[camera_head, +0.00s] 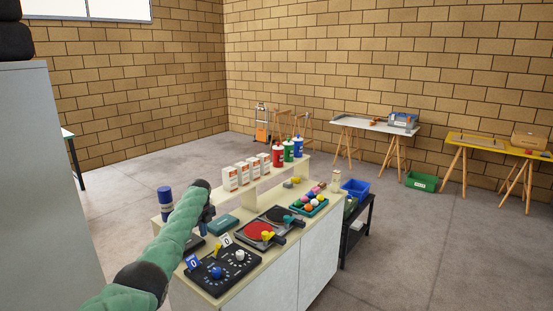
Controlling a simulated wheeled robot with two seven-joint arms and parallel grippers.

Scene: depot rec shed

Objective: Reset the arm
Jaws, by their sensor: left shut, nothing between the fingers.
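My left arm comes in from the lower left, green with dark joints. My left gripper (207,213) is small and dark at its end, shut and empty, above the left part of the wooden-topped counter (226,291). It hangs apart from the things there, near a teal box (223,225) and a dark blue can (165,201). The arm hides part of the counter's left end. My right gripper is not in view.
The counter holds a black panel with knobs (232,277), red (258,232) and black discs, and a tray of coloured balls (312,206). Cartons and bottles stand on a raised shelf (262,178). A grey cabinet (45,180) stands left. Open floor (420,250) lies right.

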